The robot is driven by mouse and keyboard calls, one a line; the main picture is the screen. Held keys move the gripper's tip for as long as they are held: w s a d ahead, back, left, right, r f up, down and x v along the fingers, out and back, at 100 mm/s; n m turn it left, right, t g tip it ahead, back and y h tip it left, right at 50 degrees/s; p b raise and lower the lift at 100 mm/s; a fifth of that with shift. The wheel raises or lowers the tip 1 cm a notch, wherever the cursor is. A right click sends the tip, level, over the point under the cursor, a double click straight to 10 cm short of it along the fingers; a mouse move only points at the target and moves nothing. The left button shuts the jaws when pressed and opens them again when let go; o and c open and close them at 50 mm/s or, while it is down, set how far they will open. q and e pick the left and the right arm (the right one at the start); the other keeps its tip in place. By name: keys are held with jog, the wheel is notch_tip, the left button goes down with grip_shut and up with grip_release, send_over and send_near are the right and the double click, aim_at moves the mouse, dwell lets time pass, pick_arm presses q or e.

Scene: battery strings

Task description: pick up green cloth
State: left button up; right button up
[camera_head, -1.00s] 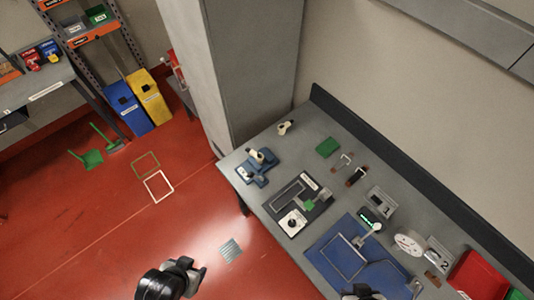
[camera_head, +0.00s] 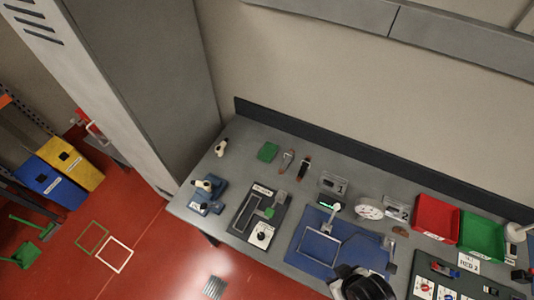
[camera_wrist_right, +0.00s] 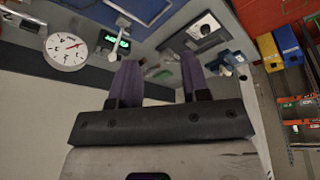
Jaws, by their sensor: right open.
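The green cloth (camera_head: 267,152) lies as a small folded square on the grey bench (camera_head: 225,148), towards its back left, left of the hand tools. I cannot make it out surely in the right wrist view. My right gripper (camera_head: 362,278) is at the front of the bench in the head view, over the blue mat's lower right, well right of and nearer than the cloth. In the right wrist view, its two fingers (camera_wrist_right: 158,80) stand apart with nothing held between them. My left gripper is out of the head view.
Hand tools (camera_head: 304,167) lie right of the cloth. A blue microscope-like stand (camera_head: 207,194), a dark board (camera_head: 245,222), a blue mat (camera_head: 305,250) and a round dial (camera_head: 369,208) stand around. Red (camera_head: 437,219) and green bins (camera_head: 482,236) are at the right. A tall grey cabinet (camera_head: 150,80) borders the left.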

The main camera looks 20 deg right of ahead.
jog(key=shift+o, duration=0.4)
jog(key=shift+a, duration=0.1)
jog(key=o, duration=1)
